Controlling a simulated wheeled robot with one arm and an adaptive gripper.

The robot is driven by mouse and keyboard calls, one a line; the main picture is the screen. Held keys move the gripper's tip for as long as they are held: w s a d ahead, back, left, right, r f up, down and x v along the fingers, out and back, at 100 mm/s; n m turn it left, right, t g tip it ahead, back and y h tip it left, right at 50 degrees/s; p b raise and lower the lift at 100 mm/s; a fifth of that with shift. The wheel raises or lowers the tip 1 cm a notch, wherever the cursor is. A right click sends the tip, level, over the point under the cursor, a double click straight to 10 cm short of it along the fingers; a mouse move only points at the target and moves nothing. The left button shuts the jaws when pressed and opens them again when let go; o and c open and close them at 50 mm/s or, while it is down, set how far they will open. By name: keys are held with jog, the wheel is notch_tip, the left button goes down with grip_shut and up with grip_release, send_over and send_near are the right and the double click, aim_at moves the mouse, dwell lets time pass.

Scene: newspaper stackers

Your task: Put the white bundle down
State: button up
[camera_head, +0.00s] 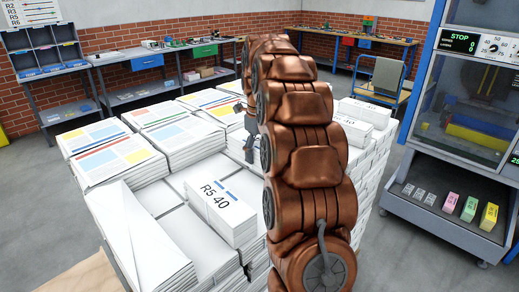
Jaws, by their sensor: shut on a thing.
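My copper-coloured arm rises through the middle of the view and hides much of the stack behind it. My gripper (247,130) shows only as small grey parts at the arm's left edge, over the stack. It is shut on the white bundle, which is mostly hidden behind the arm, so I cannot tell whether it touches the papers below. Another white bundle, labelled "R5 40" (222,208), lies on the stack in front, left of the arm and apart from the gripper.
The large paper stack (165,225) has printed bundles (108,148) at the left and back, and lower white tops in front. White bundles (362,112) lie right of the arm. A blue-framed machine (470,130) stands at right, with workbenches (150,62) along the brick wall.

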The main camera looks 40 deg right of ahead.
aim_at(259, 143)
jog(key=shift+f+p, duration=0.7)
jog(key=shift+f, duration=0.65)
jog(key=shift+f, duration=0.1)
jog(key=o, duration=1.8)
jog(key=shift+r+b, duration=0.45)
jog(key=shift+r, duration=0.3)
jog(key=shift+r+b, duration=1.1)
jog(key=shift+r, duration=3)
notch_tip(259, 143, up, 2)
jog(key=shift+r+p, duration=0.25)
jog(key=shift+p, duration=1)
